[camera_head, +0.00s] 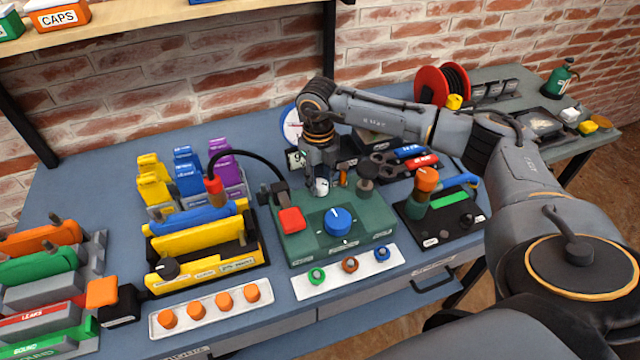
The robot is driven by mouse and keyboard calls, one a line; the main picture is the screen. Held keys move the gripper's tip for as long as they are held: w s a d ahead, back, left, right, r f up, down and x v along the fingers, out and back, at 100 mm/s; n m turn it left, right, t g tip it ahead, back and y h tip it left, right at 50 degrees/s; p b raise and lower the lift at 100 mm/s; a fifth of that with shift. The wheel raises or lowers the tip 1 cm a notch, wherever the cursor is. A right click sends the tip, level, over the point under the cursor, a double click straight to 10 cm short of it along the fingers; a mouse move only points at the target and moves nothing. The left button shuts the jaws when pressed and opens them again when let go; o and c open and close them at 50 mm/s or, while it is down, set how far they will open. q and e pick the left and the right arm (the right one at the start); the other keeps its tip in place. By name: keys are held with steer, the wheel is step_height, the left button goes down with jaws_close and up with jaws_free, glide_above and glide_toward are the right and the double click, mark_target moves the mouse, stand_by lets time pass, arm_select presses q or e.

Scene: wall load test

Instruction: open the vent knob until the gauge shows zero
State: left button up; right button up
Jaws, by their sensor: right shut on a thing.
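A green test box (375,228) stands on the blue bench, with a large blue knob (338,221) on its top and a red block (291,220) at its left. A small white-topped knob (321,187) is toward its back, and a dark knob (368,172) is to the right of that. My right gripper (325,178) points down at the back of the box, shut on the white-topped knob. A round white gauge (291,125) is behind my right wrist, partly covered; its reading cannot be made out. My left gripper is not in view.
A yellow-and-black fixture (205,263) stands left of the box, joined by a black hose. A dark box with an orange-topped handle (427,180) stands close on the right. Trays of orange caps (210,307) and coloured rings (349,277) lie in front. A brick wall is behind.

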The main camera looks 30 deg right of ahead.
mark_target(319, 184)
steer(key=n+b, duration=0.2)
steer(key=n, duration=0.2)
steer(key=shift+f+n, duration=0.1)
steer(key=shift+n, duration=0.2)
steer(key=shift+n+b, duration=0.95)
steer(key=shift+n, duration=0.95)
steer(key=o, duration=1.2)
steer(key=shift+c, duration=0.2)
steer(key=shift+r, duration=0.25)
step_height(319, 184, up, 12)
steer(key=shift+s+a+f, duration=0.15)
